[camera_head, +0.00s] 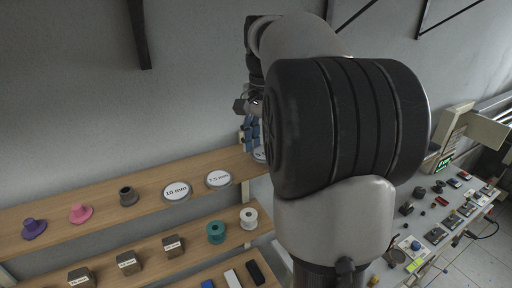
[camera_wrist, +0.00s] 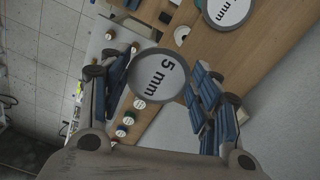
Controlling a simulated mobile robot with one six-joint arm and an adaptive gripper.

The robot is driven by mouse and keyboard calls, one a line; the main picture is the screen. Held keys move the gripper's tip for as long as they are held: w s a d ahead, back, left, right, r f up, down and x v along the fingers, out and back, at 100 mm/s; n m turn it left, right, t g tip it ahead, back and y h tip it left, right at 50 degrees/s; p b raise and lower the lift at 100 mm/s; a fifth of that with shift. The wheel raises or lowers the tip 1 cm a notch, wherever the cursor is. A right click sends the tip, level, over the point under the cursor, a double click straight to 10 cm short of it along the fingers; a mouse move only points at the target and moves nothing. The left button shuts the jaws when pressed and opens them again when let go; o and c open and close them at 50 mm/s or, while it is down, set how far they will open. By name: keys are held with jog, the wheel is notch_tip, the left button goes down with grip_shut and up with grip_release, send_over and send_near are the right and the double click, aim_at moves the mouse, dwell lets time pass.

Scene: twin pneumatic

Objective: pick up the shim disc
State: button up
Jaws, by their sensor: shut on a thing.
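The shim disc (camera_wrist: 157,78) is a round white-faced disc with a grey rim, marked "5 mm", in the middle of the wrist view. My gripper (camera_wrist: 155,73) has blue-padded fingers on both sides of it and is shut on its rim. In the head view my gripper (camera_head: 250,135) is at the right end of the upper shelf, and the disc (camera_head: 260,154) shows only in part, mostly hidden by my arm. I cannot tell whether the disc touches the shelf.
The wooden upper shelf (camera_head: 105,215) also carries a 7.5 mm disc (camera_head: 218,179), a 10 mm disc (camera_head: 177,191) and several hat-shaped parts. A lower shelf holds blocks and spools, including a teal spool (camera_head: 216,232). A bench (camera_head: 425,222) with small parts stands at right.

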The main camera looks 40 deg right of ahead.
jog(key=s+a+b, duration=0.3)
jog(key=s, duration=1.2)
jog(key=shift+a, duration=0.3)
jog(key=o, duration=0.5)
jog(key=c, duration=0.6)
